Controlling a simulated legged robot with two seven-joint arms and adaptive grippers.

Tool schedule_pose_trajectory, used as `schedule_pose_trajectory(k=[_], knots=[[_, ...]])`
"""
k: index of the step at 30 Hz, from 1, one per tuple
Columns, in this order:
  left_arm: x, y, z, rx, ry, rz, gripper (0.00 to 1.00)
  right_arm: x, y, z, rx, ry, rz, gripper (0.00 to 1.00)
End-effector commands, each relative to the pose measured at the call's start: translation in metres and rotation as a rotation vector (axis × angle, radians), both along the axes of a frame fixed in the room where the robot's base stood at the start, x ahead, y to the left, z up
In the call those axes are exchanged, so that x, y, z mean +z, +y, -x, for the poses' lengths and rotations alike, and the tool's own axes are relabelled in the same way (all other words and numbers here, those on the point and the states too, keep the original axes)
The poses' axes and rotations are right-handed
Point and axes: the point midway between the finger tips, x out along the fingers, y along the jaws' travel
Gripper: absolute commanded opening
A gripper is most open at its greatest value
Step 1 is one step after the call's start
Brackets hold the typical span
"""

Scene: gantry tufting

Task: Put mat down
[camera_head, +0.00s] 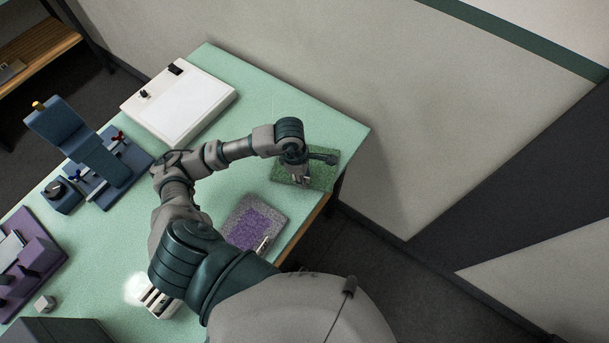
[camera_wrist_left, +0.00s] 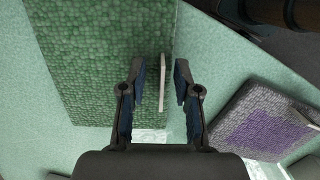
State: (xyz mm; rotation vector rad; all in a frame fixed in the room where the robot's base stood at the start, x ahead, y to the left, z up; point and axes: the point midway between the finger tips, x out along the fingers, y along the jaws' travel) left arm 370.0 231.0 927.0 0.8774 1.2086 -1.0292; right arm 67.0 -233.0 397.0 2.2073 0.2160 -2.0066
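A green mat (camera_head: 322,172) lies at the table's right corner, under my left gripper. In the left wrist view, the green mat (camera_wrist_left: 100,60) fills the upper left and a thin pale upright tab (camera_wrist_left: 163,90) stands near its right edge. My left gripper (camera_head: 299,180) is over the mat. In the left wrist view, the left gripper's fingers (camera_wrist_left: 160,72) are apart, one on each side of the tab, with gaps visible on both sides. The mat appears flat on the table; any small gap beneath it cannot be told. My right gripper is in neither view.
A grey mat with a purple centre (camera_head: 252,226) and its own pale tab lies nearby toward the front edge of the green table (camera_head: 330,122). A white panel device (camera_head: 182,108) and a blue stand (camera_head: 75,140) are farther left. A wall is beyond the table's back edge.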

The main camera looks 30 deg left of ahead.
Motion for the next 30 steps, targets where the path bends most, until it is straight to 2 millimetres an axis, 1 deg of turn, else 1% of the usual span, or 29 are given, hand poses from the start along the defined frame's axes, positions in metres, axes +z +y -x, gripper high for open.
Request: schedule_pose_trajectory(k=[5,8,11,18,21,25,30], knots=[[0.001,-0.001,0.000,-0.001,0.000,0.000,0.31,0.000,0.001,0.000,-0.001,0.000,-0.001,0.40],[0.007,-0.001,-0.001,-0.001,-0.003,-0.001,0.31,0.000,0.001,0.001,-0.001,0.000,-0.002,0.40],[0.023,0.001,0.000,-0.001,-0.005,-0.003,0.31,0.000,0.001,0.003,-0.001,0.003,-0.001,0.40],[0.077,0.012,0.003,0.000,-0.007,-0.001,0.31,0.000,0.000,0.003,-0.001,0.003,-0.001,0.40],[0.096,0.014,0.004,0.000,-0.005,0.000,0.31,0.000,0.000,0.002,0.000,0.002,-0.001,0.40],[0.112,0.016,0.005,-0.001,-0.003,0.001,0.31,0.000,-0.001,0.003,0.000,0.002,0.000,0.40],[0.120,0.018,0.006,-0.001,0.000,0.000,0.31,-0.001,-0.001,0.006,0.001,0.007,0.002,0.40]])
